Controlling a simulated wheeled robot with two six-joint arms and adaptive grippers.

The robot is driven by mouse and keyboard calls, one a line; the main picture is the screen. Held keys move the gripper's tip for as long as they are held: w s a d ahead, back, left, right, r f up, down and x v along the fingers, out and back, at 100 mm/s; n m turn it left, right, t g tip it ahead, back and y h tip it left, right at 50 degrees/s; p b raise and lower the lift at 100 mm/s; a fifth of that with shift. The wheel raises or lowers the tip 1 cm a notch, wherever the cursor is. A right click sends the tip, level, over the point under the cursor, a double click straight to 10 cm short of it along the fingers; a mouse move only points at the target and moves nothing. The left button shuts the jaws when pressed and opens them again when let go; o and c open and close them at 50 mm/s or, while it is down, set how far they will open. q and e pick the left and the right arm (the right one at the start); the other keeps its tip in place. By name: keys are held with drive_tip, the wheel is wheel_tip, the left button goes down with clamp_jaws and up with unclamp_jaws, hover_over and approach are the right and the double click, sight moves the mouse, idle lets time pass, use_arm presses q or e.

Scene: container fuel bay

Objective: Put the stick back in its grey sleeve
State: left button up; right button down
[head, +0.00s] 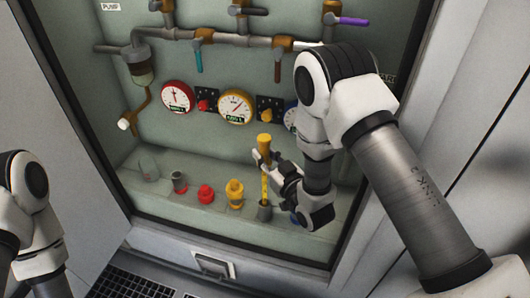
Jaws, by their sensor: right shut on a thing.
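The yellow stick (264,143) stands nearly upright at the right of the bay's ledge, thick handle at the top and thin shaft below. My right gripper (266,168) is shut on it just below the handle, coming in from the right. The grey sleeve (265,213) stands on the ledge directly under the stick. The shaft's lower end meets the sleeve's mouth in the picture; I cannot tell how far inside it is. My left arm shows at the left edge, but its gripper is out of view.
Above are a red gauge (177,97), a yellow gauge (235,106) and pipes with valve levers. A blue item is partly hidden behind my right arm.

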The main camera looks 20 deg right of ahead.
drive_tip(key=b, duration=0.8)
hover_over(265, 197)
drive_tip(key=shift+w+d+f, duration=0.1)
drive_tip(key=shift+f, duration=2.7)
drive_tip(key=shift+w+f, duration=0.1)
drive_tip(key=shift+f, duration=2.65)
drive_tip(key=shift+f+b, duration=1.85)
drive_tip(key=shift+f, duration=0.95)
drive_tip(key=shift+f, duration=0.1)
drive_tip(key=shift+f+b, duration=0.35)
drive_tip(key=shift+f, duration=0.15)
drive_tip(key=c, duration=0.9)
unclamp_jaws()
drive_tip(key=shift+r, duration=0.1)
drive_tip(key=shift+o, duration=0.2)
drive_tip(key=v, duration=0.7)
drive_tip(key=shift+s, duration=0.3)
